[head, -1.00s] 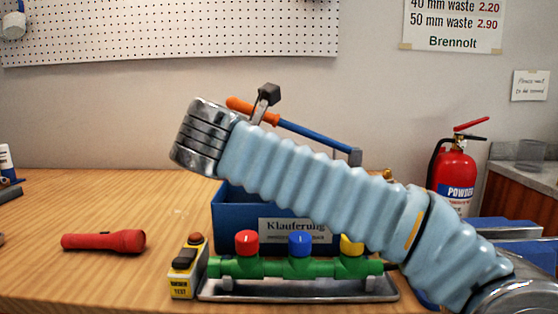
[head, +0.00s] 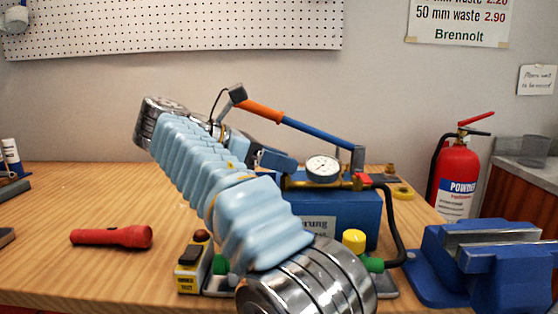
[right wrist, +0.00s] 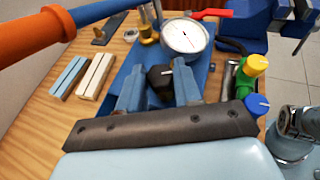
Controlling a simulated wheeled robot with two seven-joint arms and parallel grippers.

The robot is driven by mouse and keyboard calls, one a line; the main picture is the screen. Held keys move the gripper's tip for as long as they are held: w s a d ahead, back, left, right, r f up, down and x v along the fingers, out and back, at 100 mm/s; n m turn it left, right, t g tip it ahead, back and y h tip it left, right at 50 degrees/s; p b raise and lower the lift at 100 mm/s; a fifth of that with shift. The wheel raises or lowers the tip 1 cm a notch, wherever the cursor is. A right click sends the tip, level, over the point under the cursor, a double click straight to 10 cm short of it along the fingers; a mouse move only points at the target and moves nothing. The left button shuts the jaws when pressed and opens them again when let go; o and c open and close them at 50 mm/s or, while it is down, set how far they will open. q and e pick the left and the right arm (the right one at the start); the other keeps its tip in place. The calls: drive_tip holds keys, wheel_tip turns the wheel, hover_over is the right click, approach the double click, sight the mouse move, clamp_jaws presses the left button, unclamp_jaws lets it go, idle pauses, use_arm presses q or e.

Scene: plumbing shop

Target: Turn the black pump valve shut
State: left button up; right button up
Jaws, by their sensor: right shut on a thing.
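The black pump valve (right wrist: 160,75) is a small dark knob with a pale mark, on the blue test pump in the right wrist view. My right gripper (right wrist: 160,84) has a finger on each side of the knob and is shut on it. In the head view the right gripper (head: 272,160) is at the back left of the pump's blue tank (head: 345,216), and the valve is hidden there. A white round gauge (head: 323,168) stands beside it, also in the right wrist view (right wrist: 184,36). My left gripper is not in view.
The orange and blue pump handle (head: 300,126) slants above the gripper. A green manifold with a yellow knob (head: 354,240) lies in front, partly behind my arm. A blue vise (head: 480,262) stands right, a red torch (head: 112,237) left. A black hose (head: 398,225) runs from pump to manifold.

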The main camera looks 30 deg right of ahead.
drive_tip(key=shift+w+m+g, duration=0.1)
drive_tip(key=shift+m+g, duration=0.6)
drive_tip(key=shift+y, duration=0.3)
drive_tip(key=o, duration=0.8)
drive_tip(key=shift+c, duration=0.2)
drive_tip(key=shift+g, duration=0.3)
